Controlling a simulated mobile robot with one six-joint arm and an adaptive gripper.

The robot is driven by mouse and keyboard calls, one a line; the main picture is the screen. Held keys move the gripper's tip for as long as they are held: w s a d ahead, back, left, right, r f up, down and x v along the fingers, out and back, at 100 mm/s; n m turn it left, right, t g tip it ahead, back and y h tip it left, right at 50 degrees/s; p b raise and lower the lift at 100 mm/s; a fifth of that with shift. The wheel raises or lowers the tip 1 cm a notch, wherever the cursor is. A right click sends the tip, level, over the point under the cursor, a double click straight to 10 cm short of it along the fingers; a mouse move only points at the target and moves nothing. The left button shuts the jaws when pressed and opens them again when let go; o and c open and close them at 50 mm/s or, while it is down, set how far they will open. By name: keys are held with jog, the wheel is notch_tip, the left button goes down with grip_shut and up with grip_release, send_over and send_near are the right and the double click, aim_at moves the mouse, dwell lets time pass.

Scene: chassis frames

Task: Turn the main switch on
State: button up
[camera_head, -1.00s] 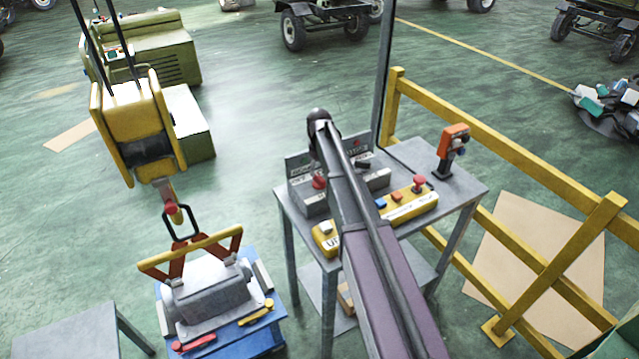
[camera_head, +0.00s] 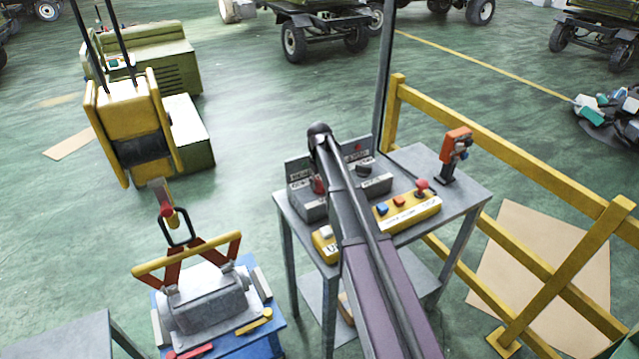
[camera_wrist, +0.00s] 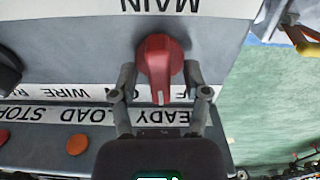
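The main switch is a red rotary knob (camera_wrist: 159,68) on a grey panel, below an upside-down "MAIN" label in the wrist view. A partly covered label with "OFF" lies by its lower end. The knob's handle points down the picture. My gripper (camera_wrist: 160,88) is open, with one finger on each side of the knob. Narrow gaps seem to show; contact is unclear. In the head view the red knob (camera_head: 318,186) shows at the left edge of my arm, which hides part of the panel and my fingertips.
A black knob (camera_head: 364,170) sits right of the red one. A yellow button box (camera_head: 412,211) is in front, on a grey table (camera_head: 462,196). An orange device (camera_head: 455,145) stands at the table's right. A yellow railing (camera_head: 480,125) runs behind; a hoist (camera_head: 135,135) hangs left.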

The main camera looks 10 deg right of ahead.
grip_shut()
jog(key=shift+m, duration=0.4)
jog(key=m, duration=0.9)
jog(key=shift+s, duration=0.1)
dwell(0.4)
jog(key=shift+o, duration=0.2)
grip_release()
